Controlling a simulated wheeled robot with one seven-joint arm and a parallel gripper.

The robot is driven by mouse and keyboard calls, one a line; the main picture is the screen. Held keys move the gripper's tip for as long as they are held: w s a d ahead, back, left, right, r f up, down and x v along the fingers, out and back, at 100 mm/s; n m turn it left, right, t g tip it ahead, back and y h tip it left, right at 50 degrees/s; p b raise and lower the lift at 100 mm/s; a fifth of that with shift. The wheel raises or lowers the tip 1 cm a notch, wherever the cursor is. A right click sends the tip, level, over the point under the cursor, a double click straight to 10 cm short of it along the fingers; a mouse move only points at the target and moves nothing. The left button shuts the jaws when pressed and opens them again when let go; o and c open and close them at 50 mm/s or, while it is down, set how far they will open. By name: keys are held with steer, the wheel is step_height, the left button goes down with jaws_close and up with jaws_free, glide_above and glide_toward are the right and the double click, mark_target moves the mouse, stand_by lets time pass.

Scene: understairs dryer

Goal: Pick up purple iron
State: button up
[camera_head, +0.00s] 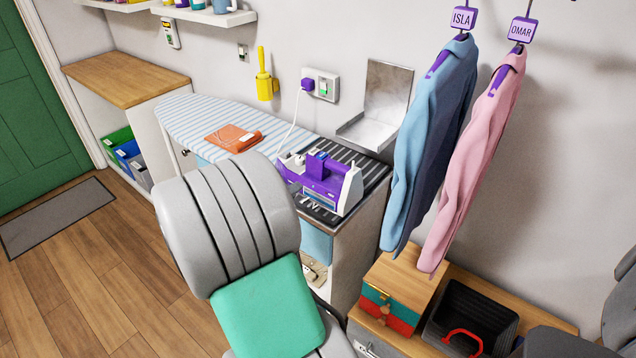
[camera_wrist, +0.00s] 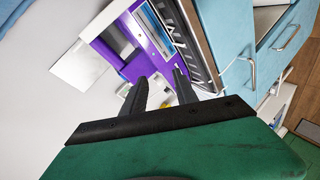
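The purple iron (camera_head: 321,186), with white parts, rests on a dark ribbed surface at the right end of the striped ironing board in the head view. A white cord runs from it up to the wall socket. Its purple and white body (camera_wrist: 150,32) fills the top middle of the wrist view, with a blue panel on one side. My gripper (camera_wrist: 160,74) shows two dark fingers with a gap between them, open and with nothing visibly held. The fingertips point at the iron's near side; I cannot tell whether they touch it. In the head view my arm hides the gripper.
A folded orange cloth (camera_head: 233,138) lies on the ironing board (camera_head: 190,112). A metal bracket (camera_head: 379,108) stands on the wall behind the iron. A blue shirt (camera_head: 432,140) and a pink shirt (camera_head: 476,160) hang to the right.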

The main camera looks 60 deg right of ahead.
mark_target(330, 167)
steer(key=s+d+n+h, duration=0.1)
steer(key=s+d, duration=0.1)
steer(key=s+d+r+n+h, duration=0.1)
steer(key=s+d+n+h, duration=0.1)
steer(key=d, duration=0.1)
steer(key=s+d+n+h, duration=0.1)
steer(key=s+d, duration=0.1)
steer(key=shift+s+d+r+n+h, duration=0.25)
steer(key=shift+n+h, duration=0.05)
steer(key=shift+n, duration=0.1)
steer(key=d, duration=0.2)
steer(key=w+d+p, duration=0.1)
steer(key=d, duration=0.2)
steer(key=d+p, duration=0.1)
steer(key=d, duration=0.1)
steer(key=shift+w+d+r, duration=0.15)
steer(key=shift+w+d, duration=0.15)
jaws_close()
steer(key=shift+w+r, duration=0.1)
steer(key=shift+r, duration=0.05)
